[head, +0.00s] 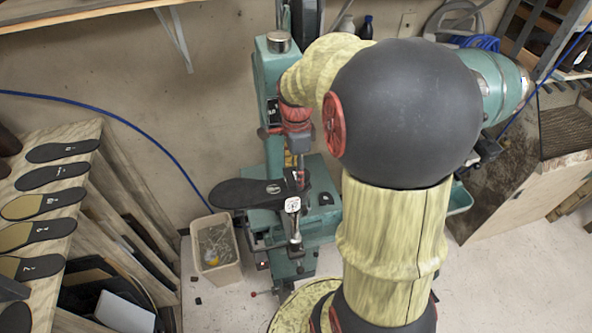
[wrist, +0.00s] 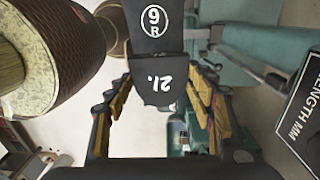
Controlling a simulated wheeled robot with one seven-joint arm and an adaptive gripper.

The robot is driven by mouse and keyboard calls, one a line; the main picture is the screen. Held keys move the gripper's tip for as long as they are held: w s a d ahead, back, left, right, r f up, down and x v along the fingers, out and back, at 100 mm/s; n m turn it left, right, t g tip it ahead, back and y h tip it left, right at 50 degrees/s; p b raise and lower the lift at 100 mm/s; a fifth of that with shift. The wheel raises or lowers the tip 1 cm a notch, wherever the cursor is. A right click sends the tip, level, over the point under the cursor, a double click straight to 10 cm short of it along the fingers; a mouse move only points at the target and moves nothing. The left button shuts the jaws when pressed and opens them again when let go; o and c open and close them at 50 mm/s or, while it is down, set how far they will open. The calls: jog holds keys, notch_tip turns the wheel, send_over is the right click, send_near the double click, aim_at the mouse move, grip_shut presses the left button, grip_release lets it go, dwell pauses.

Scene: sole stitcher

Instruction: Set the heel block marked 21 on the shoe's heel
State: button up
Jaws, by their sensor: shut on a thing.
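In the wrist view my gripper (wrist: 160,84) has its yellow-padded fingers at both sides of the black heel block (wrist: 160,99). The block carries a white 21 that reads upside down here. The gripper is shut on it. Just above the block in this view is a black surface (wrist: 172,38) with a circled number and an R. Whether block and surface touch, I cannot tell. In the head view a long black sole (head: 240,194) lies level on the teal stitcher (head: 267,165). The gripper's fingertips are not clear in that view.
A black plate (wrist: 304,108) with white lettering is close to the right finger side. In the head view a bin (head: 216,270) stands left of the stitcher. A rack of numbered soles (head: 90,150) is at far left, and a wooden box (head: 515,195) at right.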

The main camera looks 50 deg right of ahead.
jog(key=shift+f+b, duration=0.45)
jog(key=shift+f, duration=0.45)
dwell(0.5)
jog(key=shift+r, duration=0.2)
dwell(0.5)
dwell(0.3)
jog(key=o, duration=1.3)
jog(key=shift+c, duration=0.2)
jog(key=shift+r, duration=0.1)
notch_tip(320, 180, up, 12)
jog(key=shift+w+d, duration=0.15)
jog(key=shift+d, duration=0.05)
